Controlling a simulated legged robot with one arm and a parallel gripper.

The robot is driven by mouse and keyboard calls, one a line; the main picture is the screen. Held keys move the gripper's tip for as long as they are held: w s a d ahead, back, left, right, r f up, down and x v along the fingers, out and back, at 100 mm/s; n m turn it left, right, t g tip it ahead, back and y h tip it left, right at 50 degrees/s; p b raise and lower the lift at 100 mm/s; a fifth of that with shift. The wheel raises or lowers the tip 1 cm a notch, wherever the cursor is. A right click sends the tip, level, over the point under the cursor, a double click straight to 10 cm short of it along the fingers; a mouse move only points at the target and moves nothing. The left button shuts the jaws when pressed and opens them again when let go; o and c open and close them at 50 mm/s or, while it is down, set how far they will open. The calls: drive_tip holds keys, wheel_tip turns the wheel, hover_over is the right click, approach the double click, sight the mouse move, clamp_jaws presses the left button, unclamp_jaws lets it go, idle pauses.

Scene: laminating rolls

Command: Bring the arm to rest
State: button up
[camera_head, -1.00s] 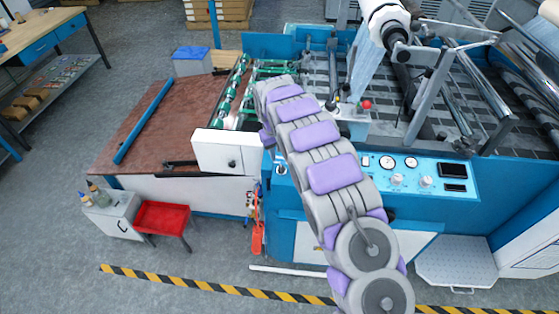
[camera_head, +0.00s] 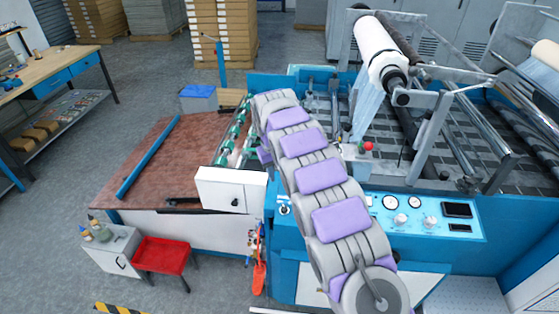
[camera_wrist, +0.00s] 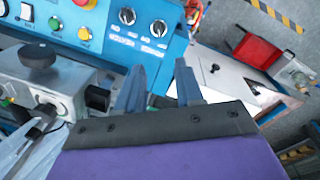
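My gripper (camera_wrist: 160,85) shows in the wrist view with its two dark blue fingers spread apart. Nothing shows between them except the machine behind. In the head view my grey and purple arm stretches from the bottom right up over the laminating machine's blue front panel (camera_head: 465,228). Its end bends down behind the arm links, so the fingers are hidden there. In the wrist view the machine's control panel (camera_wrist: 165,55), with knobs and buttons, lies beyond the fingers. I cannot tell how close the fingers are to it.
A white film roll (camera_head: 381,46) sits on the machine at the upper right. A brown feed table (camera_head: 165,155) is left of the arm. A workbench (camera_head: 50,72) is far left, with open floor between.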

drive_tip(key=shift+d, duration=0.1)
drive_tip(key=s+d+r+m+b, duration=0.1)
drive_tip(key=s+d+r, duration=0.2)
drive_tip(key=s+d, duration=0.35)
drive_tip(key=s+d+r+m+g+b, duration=0.1)
drive_tip(key=s+d+r, duration=0.2)
drive_tip(key=s+d, duration=0.3)
drive_tip(key=s+d+r+m+b, duration=0.1)
drive_tip(key=s+d+r+m, duration=0.1)
drive_tip(key=s+d+r, duration=0.4)
drive_tip(key=s+d+f+b, duration=0.1)
drive_tip(key=s+f, duration=0.1)
drive_tip(key=s, duration=0.8)
drive_tip(key=s+f+m+g, duration=0.1)
drive_tip(key=s+f, duration=0.2)
drive_tip(key=s, duration=0.8)
drive_tip(key=s+d+f+y+b, duration=0.1)
drive_tip(key=s+f, duration=0.2)
drive_tip(key=s, duration=0.7)
drive_tip(key=shift+s+d+f+m+b, duration=0.15)
drive_tip(key=shift+d+f+m+b, duration=0.1)
drive_tip(key=shift+d+m+b, duration=0.05)
drive_tip(key=shift+o, duration=0.5)
